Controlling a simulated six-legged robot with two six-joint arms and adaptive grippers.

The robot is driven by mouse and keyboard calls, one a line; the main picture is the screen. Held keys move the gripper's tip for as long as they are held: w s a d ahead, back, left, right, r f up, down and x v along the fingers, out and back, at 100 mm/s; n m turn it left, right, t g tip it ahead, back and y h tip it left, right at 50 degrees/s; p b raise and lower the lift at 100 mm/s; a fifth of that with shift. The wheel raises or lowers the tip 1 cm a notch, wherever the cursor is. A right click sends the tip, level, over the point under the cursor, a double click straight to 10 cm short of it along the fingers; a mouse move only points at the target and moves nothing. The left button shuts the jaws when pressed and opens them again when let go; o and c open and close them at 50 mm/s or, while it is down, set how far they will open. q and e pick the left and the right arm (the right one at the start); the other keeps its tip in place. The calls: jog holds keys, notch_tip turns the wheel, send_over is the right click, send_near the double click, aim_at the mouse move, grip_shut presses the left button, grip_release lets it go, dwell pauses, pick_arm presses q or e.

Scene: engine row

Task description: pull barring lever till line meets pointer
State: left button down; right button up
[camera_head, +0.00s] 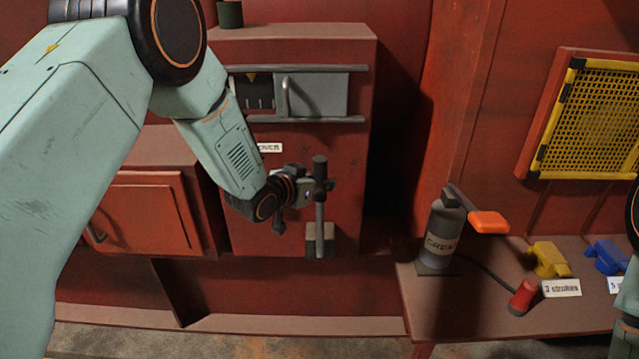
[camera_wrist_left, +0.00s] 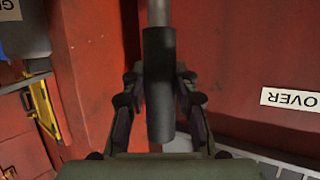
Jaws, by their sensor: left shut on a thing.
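The barring lever (camera_head: 319,215) stands about upright, a grey rod with a dark grip, rising from a small grey block on the red engine housing. My left gripper (camera_head: 318,187) is shut on its dark grip. In the left wrist view the grip (camera_wrist_left: 159,75) lies between the two fingers of my left gripper (camera_wrist_left: 160,115). Above, a dark window (camera_head: 258,92) has a yellow triangular pointer (camera_head: 251,77) at its top edge and several pale marks below. I cannot tell which mark is the line, or whether it meets the pointer. My right gripper is out of view.
A sliding grey cover (camera_head: 318,95) sits right of the window between two rails. On the right bench (camera_head: 430,300) stand a grease canister (camera_head: 442,235) with an orange handle (camera_head: 488,222), and red (camera_head: 523,297), yellow (camera_head: 550,260) and blue (camera_head: 606,257) parts.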

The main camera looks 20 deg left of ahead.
pick_arm(q)
jog(key=shift+w+a+r, duration=0.2)
jog(key=shift+w, duration=0.45)
jog(key=shift+w+r, duration=0.1)
jog(key=shift+r, duration=0.05)
jog(key=c, duration=1.4)
grip_release()
jog(key=o, duration=0.4)
jog(key=shift+w+f+g, duration=0.1)
jog(key=shift+f+g, duration=0.2)
jog(key=shift+s+r, duration=0.15)
jog(key=shift+s, duration=0.15)
jog(key=v, duration=1.1)
jog(key=shift+s+a+r, duration=0.1)
jog(key=shift+s+r, duration=0.05)
jog(key=shift+s, duration=0.2)
